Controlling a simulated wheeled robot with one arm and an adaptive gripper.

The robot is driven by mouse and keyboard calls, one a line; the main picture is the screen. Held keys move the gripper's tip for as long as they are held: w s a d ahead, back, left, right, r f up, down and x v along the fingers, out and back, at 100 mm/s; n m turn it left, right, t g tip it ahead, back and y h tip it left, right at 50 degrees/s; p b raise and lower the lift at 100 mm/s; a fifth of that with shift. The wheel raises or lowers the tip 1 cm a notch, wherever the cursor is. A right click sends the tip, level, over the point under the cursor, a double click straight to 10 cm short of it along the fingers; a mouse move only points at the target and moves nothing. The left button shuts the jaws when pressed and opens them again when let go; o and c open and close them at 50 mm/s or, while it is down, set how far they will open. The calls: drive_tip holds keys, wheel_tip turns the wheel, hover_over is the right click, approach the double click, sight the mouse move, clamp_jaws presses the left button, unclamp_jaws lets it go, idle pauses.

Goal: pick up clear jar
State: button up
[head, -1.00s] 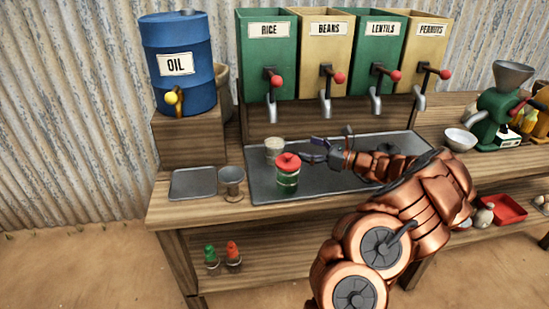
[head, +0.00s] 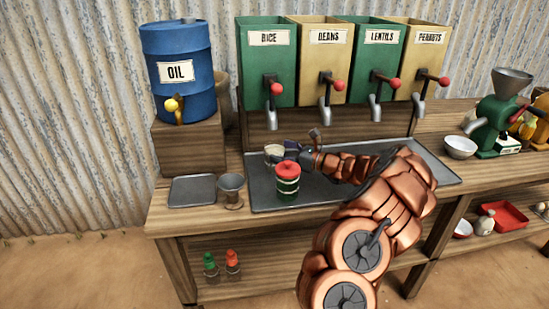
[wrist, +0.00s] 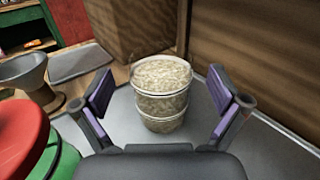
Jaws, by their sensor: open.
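The clear jar (wrist: 160,112) stands upright on the grey metal tray, filled with pale grain-like contents. There are visible gaps between the fingers and the jar, which stands at or just beyond the fingertips. In the head view my gripper (head: 287,149) reaches in from the right, low over the tray.
A green jar with a red lid (head: 287,180) stands close in front of the clear jar. A metal cup (head: 231,190) and flat tray (head: 193,191) are to the left. Dispensers with spouts (head: 325,100) hang behind. The grey tray (head: 432,176) is bare on the right.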

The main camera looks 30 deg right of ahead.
drive_tip(key=shift+x, duration=1.25)
drive_tip(key=shift+c, duration=0.3)
drive_tip(key=c, duration=1.7)
drive_tip(key=shift+o, duration=0.2)
drive_tip(key=shift+r, duration=0.2)
